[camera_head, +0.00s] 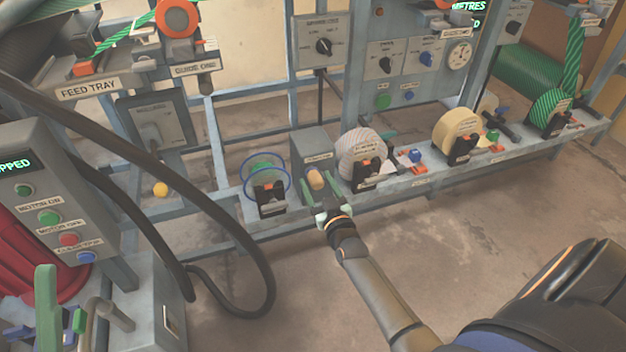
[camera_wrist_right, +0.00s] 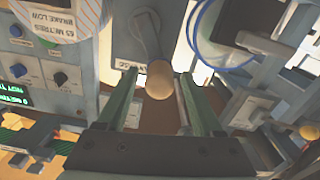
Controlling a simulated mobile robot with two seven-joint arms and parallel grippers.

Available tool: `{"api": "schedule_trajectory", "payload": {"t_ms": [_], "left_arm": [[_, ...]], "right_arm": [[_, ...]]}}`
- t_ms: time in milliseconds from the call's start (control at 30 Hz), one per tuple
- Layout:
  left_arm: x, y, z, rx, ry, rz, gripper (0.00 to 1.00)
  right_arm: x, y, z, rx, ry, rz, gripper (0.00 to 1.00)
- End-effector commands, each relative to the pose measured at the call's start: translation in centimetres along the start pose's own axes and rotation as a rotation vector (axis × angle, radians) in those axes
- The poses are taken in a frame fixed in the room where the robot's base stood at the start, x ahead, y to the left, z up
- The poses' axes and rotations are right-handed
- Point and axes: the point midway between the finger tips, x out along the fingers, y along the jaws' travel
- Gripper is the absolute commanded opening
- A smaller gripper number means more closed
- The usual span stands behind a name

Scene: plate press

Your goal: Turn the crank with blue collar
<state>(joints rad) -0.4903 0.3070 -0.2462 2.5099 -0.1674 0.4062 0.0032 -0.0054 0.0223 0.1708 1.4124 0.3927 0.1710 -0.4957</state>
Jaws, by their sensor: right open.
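A crank with a tan knob (camera_head: 315,179) sits on a grey box (camera_head: 316,146) on the low bench rail in the head view. My right gripper (camera_head: 322,203) is at this crank, its fingers open on either side of the knob. In the right wrist view the rounded knob (camera_wrist_right: 160,80) lies between the two green fingertips, with a gap on each side. The grey crank arm (camera_wrist_right: 146,35) runs up behind it.
A blue-ringed reel (camera_head: 265,178) stands just left of the crank box, and a striped reel (camera_head: 357,150) just right. A black cable (camera_head: 262,262) loops at the left near a control panel (camera_head: 50,200). The floor (camera_head: 450,245) before the rail is clear.

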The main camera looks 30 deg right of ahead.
Motion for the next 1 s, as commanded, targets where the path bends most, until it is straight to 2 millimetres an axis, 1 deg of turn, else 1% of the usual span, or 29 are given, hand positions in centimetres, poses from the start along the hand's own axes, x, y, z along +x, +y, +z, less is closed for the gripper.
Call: {"api": "schedule_trajectory", "payload": {"t_ms": [33,200,367,600,1000], "left_arm": [[-0.5,0.2,0.5,-0.005,-0.002,0.003,0.67],[-0.9,0.6,0.9,-0.001,-0.004,0.014,0.67],[-1.0,0.7,1.0,0.002,-0.004,0.016,0.67],[-0.9,0.7,1.0,0.003,-0.003,0.016,0.67],[-0.9,0.6,0.9,0.002,-0.002,0.008,0.67]], "right_arm": [[0.9,0.0,0.2,0.000,0.003,0.001,0.68],[2.7,0.1,0.1,-0.002,0.001,0.001,0.68],[3.3,0.1,0.0,-0.001,0.001,0.001,0.68],[3.3,0.1,-0.1,-0.001,0.000,0.000,0.68],[3.3,0.0,0.0,-0.002,0.000,0.000,0.23]]}}
